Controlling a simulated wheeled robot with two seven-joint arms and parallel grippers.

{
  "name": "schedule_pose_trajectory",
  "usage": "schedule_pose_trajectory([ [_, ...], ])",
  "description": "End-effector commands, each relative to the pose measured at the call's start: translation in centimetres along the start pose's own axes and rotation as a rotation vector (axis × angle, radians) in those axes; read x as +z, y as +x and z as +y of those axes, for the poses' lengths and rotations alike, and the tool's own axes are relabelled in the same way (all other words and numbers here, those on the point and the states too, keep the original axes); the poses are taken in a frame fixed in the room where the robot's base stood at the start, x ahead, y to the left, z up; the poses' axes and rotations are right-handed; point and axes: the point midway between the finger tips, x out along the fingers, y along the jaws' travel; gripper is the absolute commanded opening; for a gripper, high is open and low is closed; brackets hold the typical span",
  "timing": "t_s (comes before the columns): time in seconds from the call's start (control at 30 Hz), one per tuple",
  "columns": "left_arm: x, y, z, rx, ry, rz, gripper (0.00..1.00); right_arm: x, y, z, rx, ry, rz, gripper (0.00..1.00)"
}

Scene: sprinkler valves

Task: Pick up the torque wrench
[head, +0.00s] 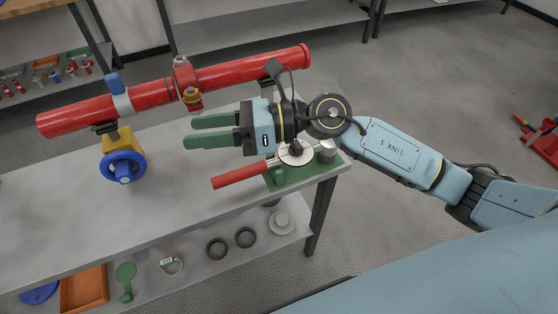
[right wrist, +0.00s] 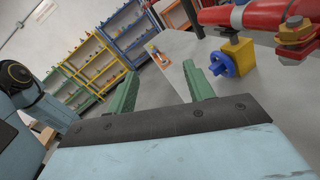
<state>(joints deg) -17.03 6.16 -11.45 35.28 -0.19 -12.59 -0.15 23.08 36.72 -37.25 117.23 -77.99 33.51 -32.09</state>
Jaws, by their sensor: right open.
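A long red handle (head: 240,176) shows in the head view below my right gripper, at the right end of the bench. It points left from a green stand (head: 290,176) with a pale round top. It may be the torque wrench, but my arm covers part of that area and I cannot tell. My right gripper (head: 189,132) is open and empty above the bench, its green fingers pointing left, apart from the handle. In the right wrist view its two fingers (right wrist: 160,69) are spread with nothing between them. My left gripper is not in view.
A red pipe (head: 75,118) with a brass-coloured fitting (head: 192,97) runs along the bench behind my gripper. A blue handwheel (head: 123,167) on a yellow block stands left. The bench's front left (head: 50,215) is clear. The lower shelf holds rings and an orange tray (head: 84,290).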

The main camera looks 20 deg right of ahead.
Motion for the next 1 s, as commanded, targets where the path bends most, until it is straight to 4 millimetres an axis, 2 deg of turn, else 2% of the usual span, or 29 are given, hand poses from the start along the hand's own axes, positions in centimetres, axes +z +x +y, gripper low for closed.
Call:
schedule_pose_trajectory([
  [0.03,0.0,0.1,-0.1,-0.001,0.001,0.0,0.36,-1.6,-0.6,-0.9,0.003,-0.138,0.159,0.52],
  [0.1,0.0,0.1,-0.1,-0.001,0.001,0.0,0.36,-4.0,-2.2,-2.4,0.005,-0.297,0.378,0.52],
  [0.2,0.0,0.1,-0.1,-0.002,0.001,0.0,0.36,-6.2,-5.5,-5.3,-0.011,-0.469,0.662,0.52],
  [0.3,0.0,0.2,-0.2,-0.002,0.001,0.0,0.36,-7.2,-9.1,-7.8,-0.035,-0.573,0.888,0.52],
  [0.4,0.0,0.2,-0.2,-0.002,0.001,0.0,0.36,-7.5,-11.9,-9.5,-0.056,-0.625,1.041,0.52],
  [0.5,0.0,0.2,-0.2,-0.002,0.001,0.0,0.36,-7.6,-13.3,-10.4,-0.068,-0.647,1.12,0.52],
  [0.63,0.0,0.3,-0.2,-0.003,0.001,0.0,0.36,-9.1,-13.1,-11.2,-0.069,-0.65,1.146,0.52],
  [0.8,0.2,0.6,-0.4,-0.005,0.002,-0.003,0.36,-11.9,-11.5,-12.4,-0.068,-0.649,1.142,0.52],
  [1.0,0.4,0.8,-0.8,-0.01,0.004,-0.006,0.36,-13.9,-10.4,-13.4,-0.069,-0.65,1.14,0.52],
])
